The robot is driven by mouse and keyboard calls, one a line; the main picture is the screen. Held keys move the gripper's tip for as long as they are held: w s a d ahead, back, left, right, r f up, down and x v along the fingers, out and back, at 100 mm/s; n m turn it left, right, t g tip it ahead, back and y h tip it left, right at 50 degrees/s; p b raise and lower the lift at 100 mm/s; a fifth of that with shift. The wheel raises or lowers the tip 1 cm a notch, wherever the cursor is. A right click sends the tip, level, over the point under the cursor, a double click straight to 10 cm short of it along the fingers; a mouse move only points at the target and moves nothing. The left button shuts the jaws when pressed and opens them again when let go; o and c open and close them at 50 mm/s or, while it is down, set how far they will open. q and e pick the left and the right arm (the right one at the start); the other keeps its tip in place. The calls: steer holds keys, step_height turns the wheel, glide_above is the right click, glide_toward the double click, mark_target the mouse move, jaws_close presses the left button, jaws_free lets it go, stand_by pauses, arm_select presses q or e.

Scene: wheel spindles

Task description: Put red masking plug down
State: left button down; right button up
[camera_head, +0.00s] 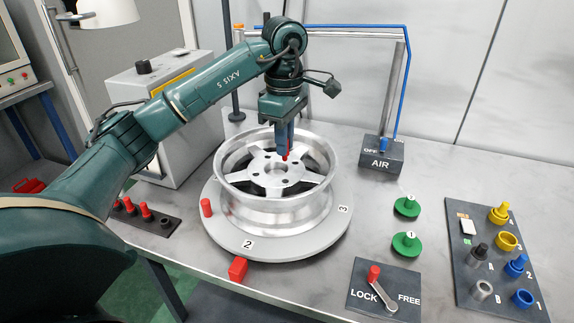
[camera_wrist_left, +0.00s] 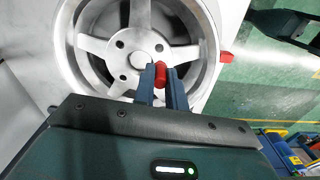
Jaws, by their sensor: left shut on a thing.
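The red masking plug (camera_head: 285,157) is held between the blue fingers of my left gripper (camera_head: 284,147), which points down over the hub of the silver wheel (camera_head: 262,205). In the left wrist view the plug (camera_wrist_left: 160,76) sits between the two fingertips (camera_wrist_left: 160,68), in front of the wheel's hub face (camera_wrist_left: 125,45). Open bolt holes show on the hub. Whether the plug's lower end is in a hole or just above it, I cannot tell. The wheel lies flat on the grey turntable (camera_head: 300,248). My right gripper is not in view.
A red peg (camera_head: 206,207) stands on the turntable's left side, and a red block (camera_head: 238,268) is at its front edge. A dark rack (camera_head: 160,224) with red plugs is at left. The LOCK/FREE lever (camera_head: 382,294), green knobs (camera_head: 407,245) and air switch box (camera_head: 381,155) are at right.

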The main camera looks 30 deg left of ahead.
mark_target(285, 160)
arm_select(q)
steer(key=shift+f, duration=0.75)
step_height(285, 160, down, 3)
steer(key=shift+f+p, duration=0.1)
steer(key=shift+p, duration=0.3)
steer(key=shift+f, duration=0.25)
steer(key=shift+f+b, duration=0.4)
steer(key=shift+f, duration=0.1)
steer(key=c, duration=1.4)
jaws_free()
steer(key=shift+c, duration=0.2)
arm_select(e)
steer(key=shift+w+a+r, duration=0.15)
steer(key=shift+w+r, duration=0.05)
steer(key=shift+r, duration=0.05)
